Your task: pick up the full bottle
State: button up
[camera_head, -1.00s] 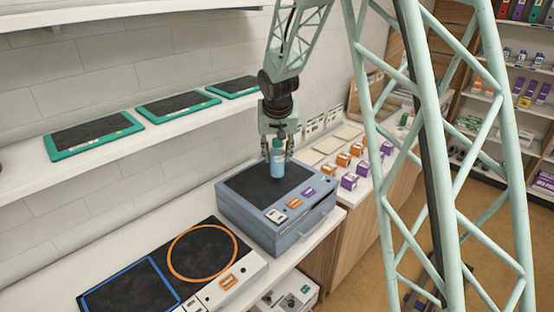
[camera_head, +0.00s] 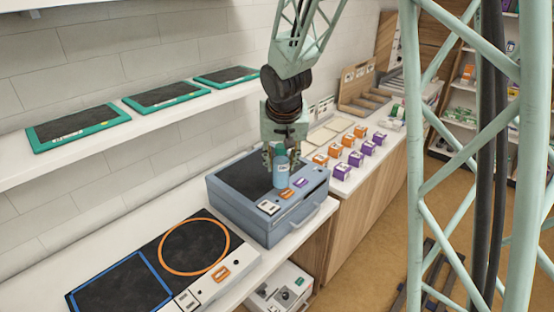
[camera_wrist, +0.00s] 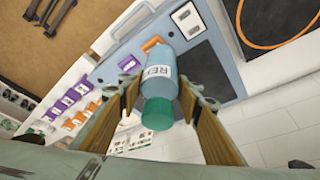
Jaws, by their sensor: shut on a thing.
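A light blue bottle (camera_head: 281,172) with a white label is upright between the fingers of my gripper (camera_head: 279,158). In the wrist view the bottle (camera_wrist: 158,85) points its green cap toward the camera, and the label shows part of a word. The fingers (camera_wrist: 160,95) are on both sides of it, shut on it. The bottle is over the blue-grey box (camera_head: 262,221), near the right edge of its dark top panel. I cannot tell whether its base touches the box.
A panel with an orange ring (camera_head: 230,245) and a blue square (camera_head: 162,270) lies left of the box. Several orange and purple cartons (camera_head: 355,158) stand on the counter at right. Teal-edged trays (camera_head: 163,97) lie on the shelf above. A wooden rack (camera_head: 360,98) stands behind.

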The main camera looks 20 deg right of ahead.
jog(key=shift+s+d+r, duration=0.1)
jog(key=shift+s+r, duration=0.05)
jog(key=shift+s, duration=1.05)
jog(key=shift+b, duration=0.3)
